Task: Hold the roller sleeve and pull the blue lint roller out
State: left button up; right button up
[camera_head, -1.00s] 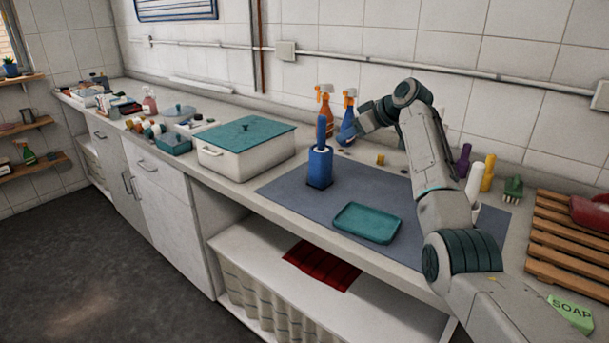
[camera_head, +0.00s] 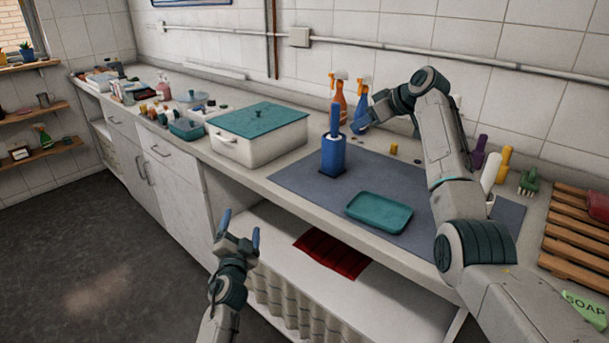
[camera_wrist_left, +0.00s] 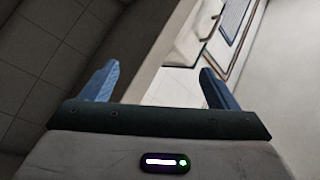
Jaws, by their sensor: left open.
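The blue roller sleeve (camera_head: 333,157) stands upright on the grey mat. The blue lint roller's handle (camera_head: 335,118) sticks up out of its top; the rest is hidden inside. My left gripper (camera_head: 240,225) is open and empty, below and to the left of the sleeve, in front of the counter. Its two blue fingers stand apart in the left wrist view (camera_wrist_left: 160,85) with nothing held between them. My right gripper (camera_head: 361,123) is to the right of the handle, apart from it, in front of the blue spray bottle; its fingers are hard to make out.
A white box with a teal lid (camera_head: 260,137) stands left of the sleeve. A teal tray (camera_head: 379,212) lies on the grey mat (camera_head: 300,182) in front. An orange spray bottle (camera_head: 340,95) and a blue spray bottle (camera_head: 363,95) stand behind. A wooden rack (camera_head: 575,240) is at the right.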

pick_arm(q)
jog(key=w+d+r+m+t+h, duration=0.1)
jog(key=w+d+r+m+h, duration=0.2)
jog(key=r, duration=0.4)
jog(key=w+d+r+m+t+h, duration=0.1)
jog(key=d+r+m+t+h, duration=0.15)
jog(key=r+m, duration=0.35)
jog(key=m+g+h, duration=0.7)
jog(key=m, duration=1.5)
send_near(327, 160)
jog(key=r, duration=0.1)
jog(key=a+r, duration=0.1)
jog(key=shift+s+r, duration=0.35)
jog(key=m, duration=0.1)
jog(key=w+f+m+g, duration=0.1)
jog(key=m, duration=0.1)
jog(key=shift+d+f+g+y, duration=0.1)
jog(key=shift+d+g+y, duration=0.15)
jog(key=shift+d+y, duration=0.15)
jog(key=x, duration=1)
jog(key=shift+w+d, duration=0.2)
jog(key=shift+d, duration=0.05)
jog(key=c, duration=1.2)
